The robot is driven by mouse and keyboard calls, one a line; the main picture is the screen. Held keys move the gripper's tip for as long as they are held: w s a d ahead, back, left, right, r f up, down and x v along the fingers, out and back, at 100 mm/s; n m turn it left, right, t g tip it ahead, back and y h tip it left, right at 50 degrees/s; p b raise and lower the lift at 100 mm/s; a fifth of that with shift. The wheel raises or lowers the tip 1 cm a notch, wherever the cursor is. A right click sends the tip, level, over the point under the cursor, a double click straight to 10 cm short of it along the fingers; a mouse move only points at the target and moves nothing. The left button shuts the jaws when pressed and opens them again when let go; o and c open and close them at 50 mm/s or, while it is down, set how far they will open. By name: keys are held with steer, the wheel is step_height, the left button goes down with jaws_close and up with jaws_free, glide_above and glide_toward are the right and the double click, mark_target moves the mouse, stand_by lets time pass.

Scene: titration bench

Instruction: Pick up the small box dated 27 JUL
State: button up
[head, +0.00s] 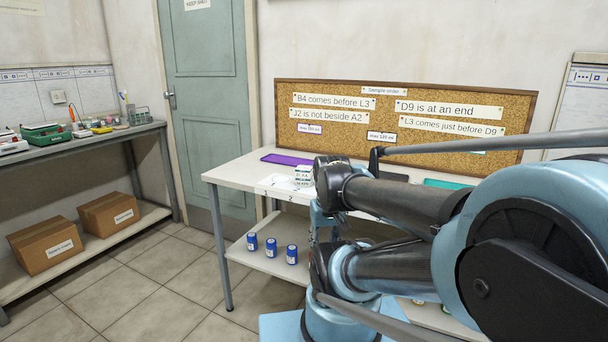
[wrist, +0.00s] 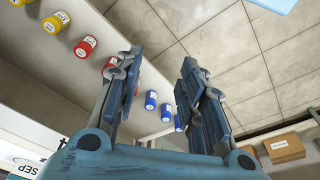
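A few small white boxes (head: 303,174) with dark print sit close together on the white bench top, just left of my arm in the head view. The print is too small to read surely, so I cannot tell which is dated 27 JUL. In the wrist view a white label reading SEP (wrist: 28,166) shows at the lower left. My gripper (wrist: 160,65) is open, with nothing between its fingers. It points over the floor and lower shelf. In the head view my arm hides part of the bench.
Blue jars (head: 271,247) stand on the lower shelf; red jars (wrist: 85,46) and yellow jars (wrist: 56,21) also show in the wrist view. A purple mat (head: 287,159) lies at the bench's back. A corkboard (head: 345,118) stands behind. Cardboard boxes (head: 110,214) sit on the left shelf.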

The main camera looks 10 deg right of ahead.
steer(key=o, duration=0.6)
step_height(320, 180, up, 2)
steer(key=shift+s+r, duration=0.1)
step_height(320, 180, up, 26)
steer(key=n+g, duration=0.2)
steer(key=n, duration=1.1)
glide_above(304, 167)
step_height(304, 167, down, 11)
steer(key=shift+a+f, duration=0.1)
steer(key=shift+f, duration=0.1)
steer(key=shift+s+f, duration=0.1)
steer(key=shift+f, duration=3)
